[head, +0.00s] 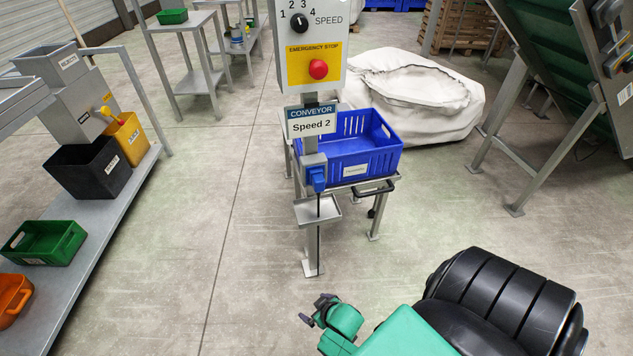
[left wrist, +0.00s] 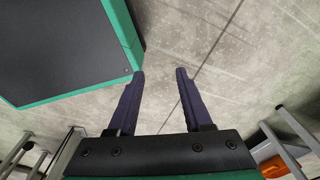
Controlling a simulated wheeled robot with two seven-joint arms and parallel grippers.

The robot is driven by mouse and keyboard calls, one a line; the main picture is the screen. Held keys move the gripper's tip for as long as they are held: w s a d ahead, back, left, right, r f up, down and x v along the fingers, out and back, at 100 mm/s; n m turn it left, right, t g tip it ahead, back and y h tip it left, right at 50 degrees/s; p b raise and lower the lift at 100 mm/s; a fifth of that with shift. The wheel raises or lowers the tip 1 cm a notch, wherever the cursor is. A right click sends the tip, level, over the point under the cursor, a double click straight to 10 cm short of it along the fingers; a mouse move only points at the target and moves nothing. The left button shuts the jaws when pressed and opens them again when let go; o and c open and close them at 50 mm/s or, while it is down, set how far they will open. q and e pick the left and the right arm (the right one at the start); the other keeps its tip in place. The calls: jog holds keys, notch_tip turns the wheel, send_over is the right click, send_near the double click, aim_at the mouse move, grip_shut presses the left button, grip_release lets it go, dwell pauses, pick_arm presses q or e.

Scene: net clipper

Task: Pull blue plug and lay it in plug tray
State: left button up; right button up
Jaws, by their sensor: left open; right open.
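The blue plug (head: 318,180) sits in a blue socket on the grey post below the conveyor sign, with a dark cable hanging down from it. The plug tray (head: 318,211), a small grey metal tray, is fixed to the post just below the plug. My right gripper (head: 312,312) is in the lower middle of the head view, in front of the post's foot, open and apart from plug and tray. My left gripper (left wrist: 160,75) shows in the left wrist view, open and empty above the floor; it is outside the head view.
A control box (head: 308,45) with speed knob and red emergency button tops the post. A blue crate (head: 362,158) stands on a stand behind the post. A long grey bench (head: 90,250) with bins runs along the left. The floor (head: 200,200) between is clear.

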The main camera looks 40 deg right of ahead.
jog(key=w+d+r+m+t+h+b, duration=0.1)
jog(key=w+r+t+b, duration=0.15)
jog(key=w, duration=0.25)
jog(key=w+d+r+t+b, duration=0.1)
jog(key=w+d+r+b, duration=0.1)
jog(key=w+r, duration=0.25)
jog(key=m+t+h+b, duration=0.5)
jog(key=t+h+b, duration=0.15)
jog(key=b, duration=0.25)
send_near(320, 187)
jog(key=x, duration=0.3)
pick_arm(q)
jog(key=w+d+f, duration=0.1)
jog(key=w+f, duration=0.5)
jog(key=w, duration=0.2)
jog(key=shift+d+f, duration=0.35)
jog(key=shift+d, duration=0.05)
pick_arm(e)
jog(key=shift+n+g, duration=0.3)
jog(key=x, duration=0.7)
jog(key=shift+w+d, duration=0.1)
jog(key=shift+w, duration=0.15)
jog(key=shift+w+d, duration=0.3)
jog(key=shift+w, duration=0.35)
pick_arm(q)
jog(key=shift+w+d+r, duration=0.15)
jog(key=shift+r, duration=0.1)
